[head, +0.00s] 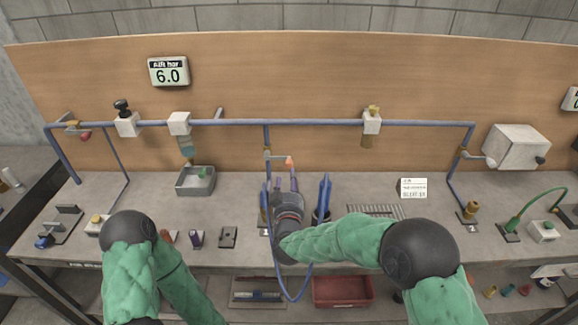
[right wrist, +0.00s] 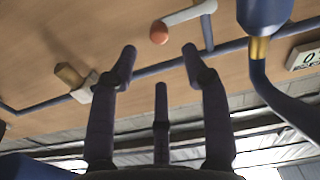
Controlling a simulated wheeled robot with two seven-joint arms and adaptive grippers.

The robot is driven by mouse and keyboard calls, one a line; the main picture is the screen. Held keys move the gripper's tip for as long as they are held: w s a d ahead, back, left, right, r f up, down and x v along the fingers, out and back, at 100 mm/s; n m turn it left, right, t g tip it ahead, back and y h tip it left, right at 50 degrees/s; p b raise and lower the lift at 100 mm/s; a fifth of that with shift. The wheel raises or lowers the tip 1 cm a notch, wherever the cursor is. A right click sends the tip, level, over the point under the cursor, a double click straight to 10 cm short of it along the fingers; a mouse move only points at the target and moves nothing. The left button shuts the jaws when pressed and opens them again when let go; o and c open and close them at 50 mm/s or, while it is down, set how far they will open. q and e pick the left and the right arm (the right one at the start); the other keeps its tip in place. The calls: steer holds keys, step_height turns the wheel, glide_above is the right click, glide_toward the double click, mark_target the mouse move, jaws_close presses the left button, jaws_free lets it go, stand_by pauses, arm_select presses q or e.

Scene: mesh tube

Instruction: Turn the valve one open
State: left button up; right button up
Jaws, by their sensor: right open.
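Three lever valves sit on the blue pipework. The middle one (head: 281,158) has a metal lever with an orange ball end and stands above the bench in front of the board. The left valve has a red knob (head: 85,137), and the right one has a white knob (head: 490,161). I cannot tell from labels which is valve one. My right gripper (head: 280,184) is open and empty, just below the middle valve. In the right wrist view the orange ball (right wrist: 159,33) lies just beyond the gap between the open fingertips, apart from them. My left gripper is out of view.
A gauge (head: 169,71) on the board reads 6.0. A blue hose (head: 285,291) hangs in a loop by my right gripper. A grey tray (head: 195,181) is to the left. A red bin (head: 343,291) is below.

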mark_target(289, 166)
steer(key=w+b, duration=0.1)
steer(key=w, duration=0.8)
steer(key=shift+f+b, duration=0.15)
steer(key=shift+b, duration=0.15)
jaws_close()
